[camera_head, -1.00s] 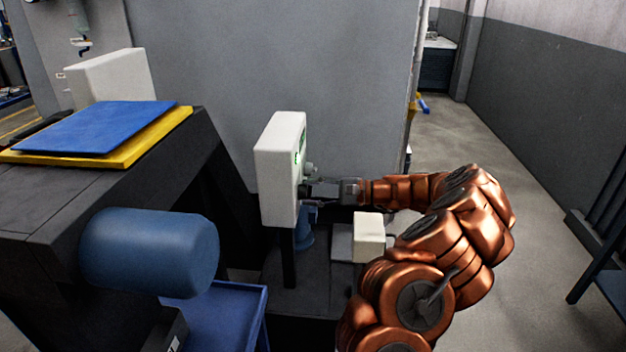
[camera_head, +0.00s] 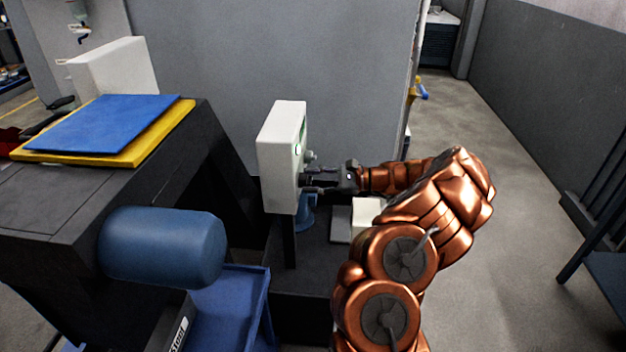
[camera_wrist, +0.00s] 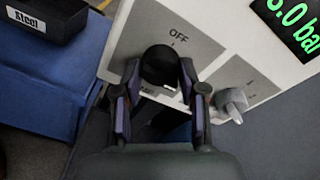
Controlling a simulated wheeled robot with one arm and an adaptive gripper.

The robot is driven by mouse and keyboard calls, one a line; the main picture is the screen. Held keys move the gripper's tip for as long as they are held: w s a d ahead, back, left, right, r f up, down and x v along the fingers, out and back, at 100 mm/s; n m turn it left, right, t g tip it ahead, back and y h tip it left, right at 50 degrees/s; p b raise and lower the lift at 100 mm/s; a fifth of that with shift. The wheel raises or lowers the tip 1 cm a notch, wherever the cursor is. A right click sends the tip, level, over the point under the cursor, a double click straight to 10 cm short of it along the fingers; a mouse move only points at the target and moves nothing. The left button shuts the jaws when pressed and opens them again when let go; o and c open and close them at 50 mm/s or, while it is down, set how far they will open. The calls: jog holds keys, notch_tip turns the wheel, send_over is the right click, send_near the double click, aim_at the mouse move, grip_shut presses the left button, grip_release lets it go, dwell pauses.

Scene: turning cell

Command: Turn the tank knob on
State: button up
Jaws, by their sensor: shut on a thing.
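The white control box (camera_head: 281,160) stands upright on a post at the centre of the head view. In the wrist view its panel (camera_wrist: 205,52) carries a black round knob (camera_wrist: 160,66) below an "OFF" label. My gripper (camera_wrist: 158,82) has its two fingers on either side of this black knob and is shut on it. In the head view my gripper (camera_head: 308,181) reaches the box's right face from the right. A grey knob (camera_wrist: 232,103) sits to the right on the same panel, apart from my fingers. The label below the black knob is mostly hidden.
A green display (camera_wrist: 296,25) reading "...0 bar" is at the panel's upper right. A blue cylinder (camera_head: 160,247) and a dark table (camera_head: 60,205) are at left. A blue cart (camera_head: 235,305) stands below. Open floor (camera_head: 520,200) lies at right.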

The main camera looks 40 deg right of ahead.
jog(key=o, duration=1.1)
jog(key=shift+o, duration=0.2)
jog(key=v, duration=1.2)
jog(key=shift+f, duration=0.1)
